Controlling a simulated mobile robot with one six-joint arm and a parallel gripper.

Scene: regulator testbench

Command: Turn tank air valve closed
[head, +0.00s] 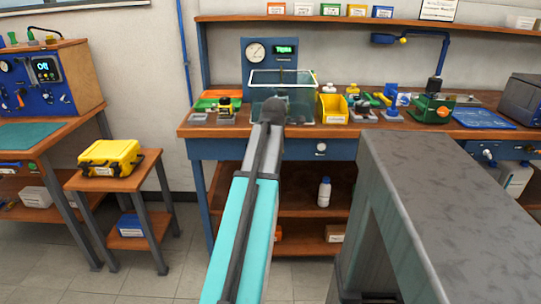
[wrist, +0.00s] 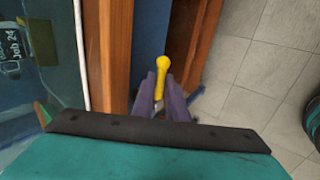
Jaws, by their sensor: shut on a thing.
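In the wrist view, my gripper (wrist: 159,82) has its two purple fingers closed on a slim yellow handle (wrist: 160,66) with a rounded end, just off a wooden edge (wrist: 112,50). I take it for the tank air valve's handle; its base and the valve body are hidden. A clear water tank (head: 262,97) stands on the bench under a blue gauge panel (head: 256,51) in the head view. The tank's side shows at the left of the wrist view (wrist: 30,90). My arm hides the gripper and the handle in the head view.
The wooden bench (head: 230,131) holds a yellow bin (head: 332,108) and green fixtures (head: 433,107) right of the tank. A yellow case (head: 109,158) sits on a small side table at left. Tiled floor (wrist: 245,95) is clear right of the handle.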

